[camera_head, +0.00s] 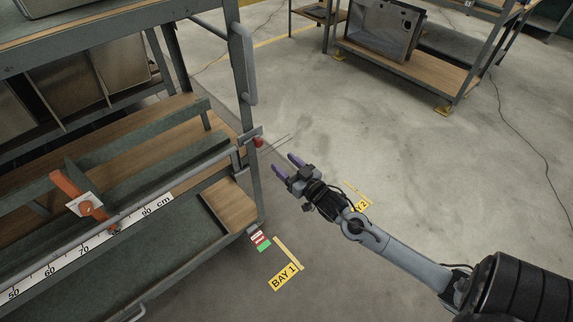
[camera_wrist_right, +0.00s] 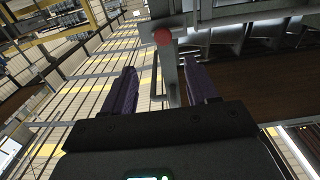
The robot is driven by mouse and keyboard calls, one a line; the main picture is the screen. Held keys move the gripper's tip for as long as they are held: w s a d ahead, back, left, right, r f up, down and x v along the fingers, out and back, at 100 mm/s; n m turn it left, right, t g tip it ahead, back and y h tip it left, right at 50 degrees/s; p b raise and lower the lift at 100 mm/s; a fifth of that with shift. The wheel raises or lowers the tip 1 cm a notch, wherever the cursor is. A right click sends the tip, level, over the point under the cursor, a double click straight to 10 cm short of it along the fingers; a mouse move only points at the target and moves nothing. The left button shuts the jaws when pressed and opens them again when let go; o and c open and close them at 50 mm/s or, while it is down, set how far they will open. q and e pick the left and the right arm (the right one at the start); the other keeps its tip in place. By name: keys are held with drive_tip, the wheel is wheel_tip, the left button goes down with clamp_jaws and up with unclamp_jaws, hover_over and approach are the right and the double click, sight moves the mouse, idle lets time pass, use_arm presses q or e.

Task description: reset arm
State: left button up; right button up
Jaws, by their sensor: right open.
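My right gripper (camera_head: 288,166) is open and empty, with purple fingers. In the head view it hangs over the grey floor, just right of the rack's corner post. In the right wrist view the two purple fingers (camera_wrist_right: 160,88) stand apart with nothing held between them. A red knob (camera_head: 258,142) on the rack's corner lies a short way left of the fingertips; it also shows in the right wrist view (camera_wrist_right: 162,37), ahead of the fingers. My left gripper is not in either view.
A metal rack (camera_head: 250,75) with wooden shelves and metal sinks fills the left side. An orange stop (camera_head: 70,190) sits on its ruler rail (camera_head: 120,223). Another rack (camera_head: 430,72) stands at the back right. Bare concrete floor (camera_head: 400,145) lies between them, with a yellow BAY 1 label (camera_head: 284,276).

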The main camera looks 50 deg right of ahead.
drive_tip(key=s+a+r+g+y+p, duration=0.2)
drive_tip(key=s+a+r+g+p, duration=0.15)
drive_tip(key=s+a+p, duration=0.55)
drive_tip(key=s+a+r+g+y+p, duration=0.15)
drive_tip(key=s+a+g+p, duration=0.35)
drive_tip(key=a, duration=0.6)
drive_tip(key=s+a+n+g, duration=0.1)
drive_tip(key=s+n+g, duration=0.3)
drive_tip(key=s, duration=0.5)
wheel_tip(320, 180, up, 38)
drive_tip(key=s+g+p, duration=0.1)
drive_tip(key=p, duration=3.6)
drive_tip(key=shift+f+g+h, duration=0.15)
drive_tip(key=shift+g+h, duration=0.2)
drive_tip(key=shift+s, duration=0.1)
